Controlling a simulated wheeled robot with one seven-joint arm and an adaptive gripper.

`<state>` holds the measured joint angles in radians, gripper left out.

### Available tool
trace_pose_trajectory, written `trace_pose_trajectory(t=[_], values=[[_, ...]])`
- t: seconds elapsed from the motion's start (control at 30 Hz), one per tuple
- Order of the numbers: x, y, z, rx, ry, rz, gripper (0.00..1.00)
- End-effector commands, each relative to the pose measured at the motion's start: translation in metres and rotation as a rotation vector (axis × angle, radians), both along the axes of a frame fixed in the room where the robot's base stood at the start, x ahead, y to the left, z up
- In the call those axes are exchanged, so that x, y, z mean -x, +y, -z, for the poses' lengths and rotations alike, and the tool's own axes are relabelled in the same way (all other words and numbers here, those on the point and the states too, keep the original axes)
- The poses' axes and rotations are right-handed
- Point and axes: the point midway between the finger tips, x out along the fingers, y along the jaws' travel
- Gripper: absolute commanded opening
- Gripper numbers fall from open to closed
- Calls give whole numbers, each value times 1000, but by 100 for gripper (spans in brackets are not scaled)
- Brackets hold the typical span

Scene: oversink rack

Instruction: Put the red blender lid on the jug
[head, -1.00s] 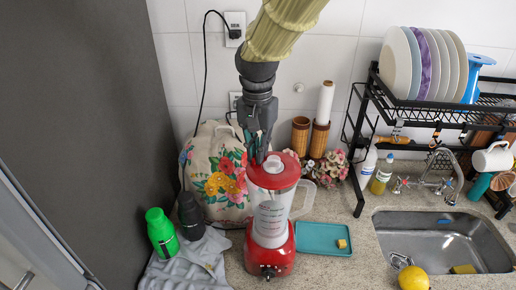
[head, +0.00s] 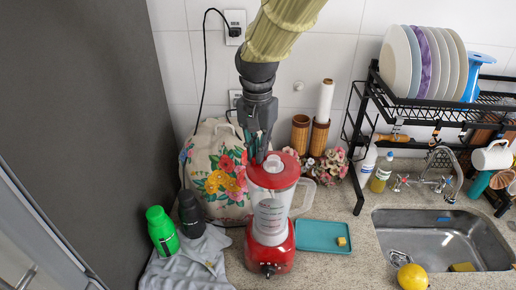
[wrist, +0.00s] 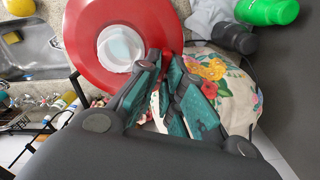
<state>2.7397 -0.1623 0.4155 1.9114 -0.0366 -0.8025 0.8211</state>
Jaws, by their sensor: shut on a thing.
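The red blender lid (head: 284,171) sits at the top of the clear jug (head: 271,213), looking level over its mouth. I cannot tell whether it is fully seated. The jug stands upright on the red blender base (head: 270,258), its clear handle to the right. My gripper (head: 260,157) reaches down from above at the lid's back left edge, shut on that edge. In the wrist view the lid (wrist: 88,62) is a large red disc with a pale centre cap, and my gripper's teal-padded fingers (wrist: 164,62) meet at its rim. The lid hides the jug there.
A teal tray (head: 312,237) with a yellow sponge lies right of the blender. A floral cloth cover (head: 212,160) stands behind left. A green bottle (head: 160,232) and a black bottle (head: 191,215) stand left on a grey cloth. The sink (head: 420,237) and dish rack (head: 440,108) are at right.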

Motion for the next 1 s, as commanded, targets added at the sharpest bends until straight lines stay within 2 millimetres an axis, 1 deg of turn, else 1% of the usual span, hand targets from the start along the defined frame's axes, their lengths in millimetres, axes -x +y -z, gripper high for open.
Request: trace_pose_trajectory(t=[0.63,1.0], values=[[0,0,0,0,0,0,0],[0,0,5,0,0,0,0]])
